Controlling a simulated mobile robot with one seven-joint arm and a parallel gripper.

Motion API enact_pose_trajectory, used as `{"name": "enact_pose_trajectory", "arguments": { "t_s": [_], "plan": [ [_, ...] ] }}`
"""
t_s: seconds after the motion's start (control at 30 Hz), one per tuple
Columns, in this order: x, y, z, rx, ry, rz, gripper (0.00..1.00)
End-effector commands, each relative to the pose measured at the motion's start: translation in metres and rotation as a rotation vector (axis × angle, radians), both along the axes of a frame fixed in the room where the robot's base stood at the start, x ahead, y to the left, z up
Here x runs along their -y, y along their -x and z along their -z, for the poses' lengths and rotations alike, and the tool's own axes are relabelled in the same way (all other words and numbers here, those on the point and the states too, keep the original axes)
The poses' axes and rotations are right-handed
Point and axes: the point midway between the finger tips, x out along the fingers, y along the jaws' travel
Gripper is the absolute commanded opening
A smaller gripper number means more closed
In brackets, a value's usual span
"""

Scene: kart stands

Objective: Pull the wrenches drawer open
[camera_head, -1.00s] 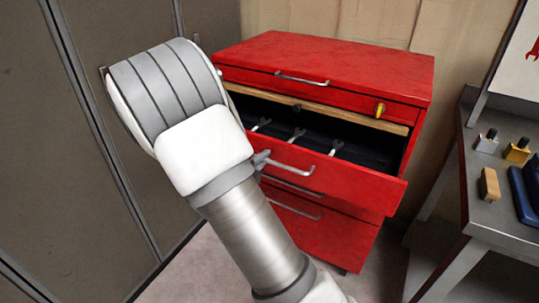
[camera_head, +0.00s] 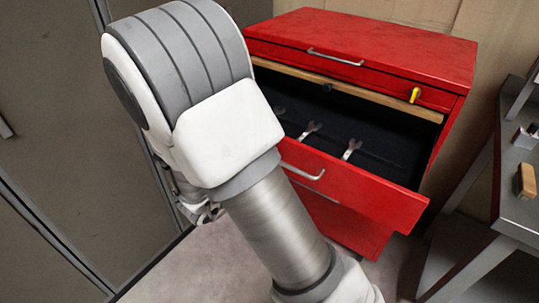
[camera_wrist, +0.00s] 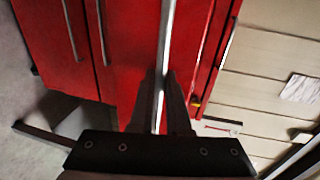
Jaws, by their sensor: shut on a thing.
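The wrenches drawer (camera_head: 372,194) stands open in the red cabinet (camera_head: 385,41), with several wrenches (camera_head: 352,149) on its dark lining. Its silver handle (camera_head: 304,174) shows on the front, partly covered by my arm. In the wrist view my gripper (camera_wrist: 161,85) is shut on the handle bar (camera_wrist: 168,30), one dark finger on each side of it.
A shut top drawer with a yellow latch (camera_head: 415,95) is above the open one. A grey workbench (camera_head: 513,205) stands at the right with a wooden-coloured block (camera_head: 525,181) on it. Grey cabinet doors (camera_head: 50,130) are at the left. Floor shows below the drawer.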

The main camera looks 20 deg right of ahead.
Motion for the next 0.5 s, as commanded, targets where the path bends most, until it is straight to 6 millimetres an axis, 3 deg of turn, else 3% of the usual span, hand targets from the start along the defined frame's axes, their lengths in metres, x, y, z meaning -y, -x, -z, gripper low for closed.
{"name": "enact_pose_trajectory", "arguments": {
  "t_s": [0.07,0.1,0.13,0.5],
  "plan": [
    [0.0001,-0.0002,-0.0006,0.001,0.0,0.0,0.0],
    [0.0002,-0.0003,-0.0005,0.001,0.0,0.0,0.2],
    [0.0001,-0.0003,-0.0005,0.001,0.0,0.0,0.26],
    [-0.0027,0.0015,-0.0011,0.001,-0.001,-0.001,0.27]
  ]
}}
